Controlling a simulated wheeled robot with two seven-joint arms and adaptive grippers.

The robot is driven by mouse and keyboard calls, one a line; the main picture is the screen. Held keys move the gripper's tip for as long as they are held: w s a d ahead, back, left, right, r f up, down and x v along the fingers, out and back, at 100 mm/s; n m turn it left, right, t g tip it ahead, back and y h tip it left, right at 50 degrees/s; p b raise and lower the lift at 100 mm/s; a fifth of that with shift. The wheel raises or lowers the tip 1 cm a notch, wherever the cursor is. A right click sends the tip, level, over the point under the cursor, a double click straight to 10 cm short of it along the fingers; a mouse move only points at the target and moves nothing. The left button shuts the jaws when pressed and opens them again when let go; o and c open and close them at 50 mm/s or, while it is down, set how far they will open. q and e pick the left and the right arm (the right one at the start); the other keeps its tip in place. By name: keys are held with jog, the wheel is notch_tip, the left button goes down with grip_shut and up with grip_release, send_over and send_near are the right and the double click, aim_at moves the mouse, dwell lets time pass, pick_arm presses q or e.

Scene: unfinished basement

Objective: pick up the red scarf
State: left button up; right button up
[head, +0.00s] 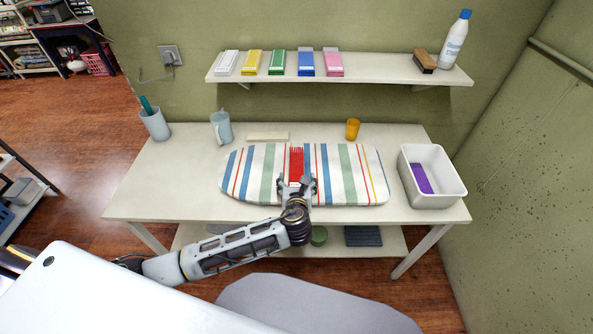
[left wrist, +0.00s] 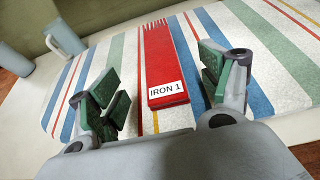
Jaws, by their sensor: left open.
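The red scarf (head: 296,160) lies folded flat on the striped ironing board (head: 355,175), with its fringe pointing to the wall. In the left wrist view the scarf (left wrist: 172,62) carries a white label reading "IRON 1" at its near end. My left gripper (head: 297,184) is open over the near end of the scarf. In the left wrist view its green-padded fingers (left wrist: 160,85) stand on either side of the scarf, with gaps between. The gripper hides part of the scarf in the head view. My right gripper is not in view.
The board lies on a pale table (head: 165,190). A white bin (head: 447,185) holding a purple item stands at right. Cups (head: 221,128) and an orange tumbler (head: 352,129) stand behind. A wall shelf (head: 385,70) holds folded cloths, a brush and a bottle.

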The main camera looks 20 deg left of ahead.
aim_at(297, 179)
pick_arm(q)
jog(key=shift+b+x, duration=1.45)
jog(key=shift+x, duration=0.35)
jog(key=shift+w+a+f+b, duration=0.15)
jog(key=shift+w+b, duration=0.2)
jog(key=shift+w, duration=0.05)
jog(key=shift+f, duration=0.1)
